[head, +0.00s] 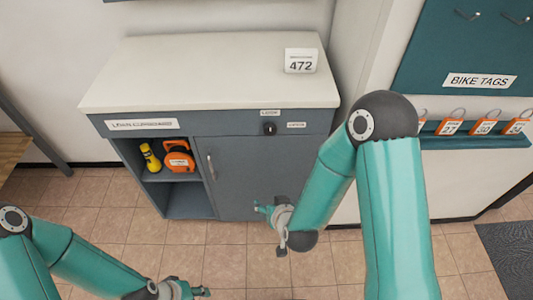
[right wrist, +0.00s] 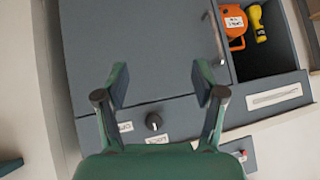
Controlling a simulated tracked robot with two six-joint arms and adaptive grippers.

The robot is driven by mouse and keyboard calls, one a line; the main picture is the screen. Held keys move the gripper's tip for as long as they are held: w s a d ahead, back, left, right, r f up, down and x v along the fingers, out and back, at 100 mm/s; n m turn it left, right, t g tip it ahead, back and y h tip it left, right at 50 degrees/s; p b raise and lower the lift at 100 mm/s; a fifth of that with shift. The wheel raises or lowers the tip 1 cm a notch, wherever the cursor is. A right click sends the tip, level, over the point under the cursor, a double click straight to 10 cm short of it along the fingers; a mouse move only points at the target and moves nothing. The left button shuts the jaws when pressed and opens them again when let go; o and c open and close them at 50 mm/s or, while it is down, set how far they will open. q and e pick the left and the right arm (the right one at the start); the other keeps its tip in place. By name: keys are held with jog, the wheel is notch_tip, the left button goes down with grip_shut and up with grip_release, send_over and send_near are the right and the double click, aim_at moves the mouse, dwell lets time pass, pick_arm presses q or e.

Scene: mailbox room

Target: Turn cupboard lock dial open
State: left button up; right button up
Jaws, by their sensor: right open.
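The lock dial (head: 269,128) is a small black knob on the grey strip under the cupboard top, at the right end. The right wrist view shows the dial (right wrist: 154,121) upside down, beyond and between my fingers. My right gripper (head: 266,210) is open and empty in front of the shut cupboard door (head: 237,170), lower than the dial and apart from it. The open fingers (right wrist: 160,84) frame the right wrist view. My left gripper (head: 190,290) is at the bottom edge, partly cut off.
The white cupboard top (head: 200,70) carries a sign reading 472 (head: 301,61). The open shelf at left holds a yellow torch (head: 151,157) and an orange reel (head: 179,158). The tiled floor before the cupboard is clear.

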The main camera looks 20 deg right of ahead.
jog(key=w+t+h+b, duration=0.2)
jog(key=w+t+b, duration=0.2)
jog(key=b, duration=0.2)
jog(key=m+t+h+b, duration=0.1)
jog(key=t+h+b, duration=0.2)
jog(key=t+b, duration=0.15)
send_near(270, 133)
pick_arm(q)
notch_tip(270, 133, down, 12)
jog(key=p, duration=0.1)
jog(key=shift+f, duration=0.2)
pick_arm(e)
jog(key=x, duration=0.9)
jog(key=shift+w, duration=0.1)
